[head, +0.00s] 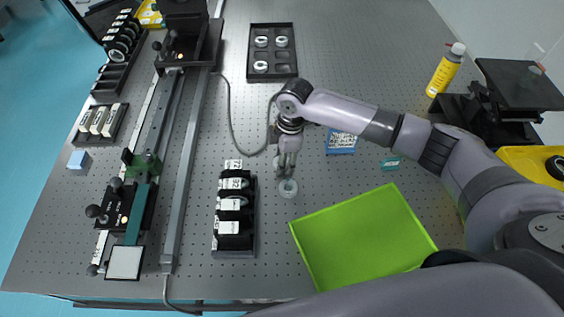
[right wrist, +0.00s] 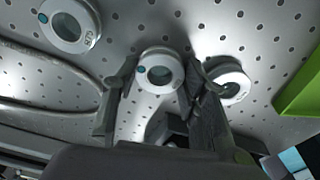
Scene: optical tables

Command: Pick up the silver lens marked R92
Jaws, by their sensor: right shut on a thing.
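My right gripper (head: 288,160) points down over the perforated table; its fingers also show in the right wrist view (right wrist: 161,66). It is shut on a silver ring-shaped lens (right wrist: 159,87) with a clear centre and a teal dot; its marking is too small to read. A second silver lens (right wrist: 70,24) with a teal dot and dark lettering lies at the upper left of that view. A third lens (right wrist: 230,84) sits just right of the fingers. In the head view one lens (head: 288,188) lies on the table just in front of the gripper. My left gripper is not in view.
A green tray (head: 345,232) lies right of the gripper's front side. A black holder of optics (head: 235,252) stands to the left. A dark tray with rings (head: 271,74) lies behind. A blue-and-white box (head: 341,143) and a yellow bottle (head: 446,70) stand to the right.

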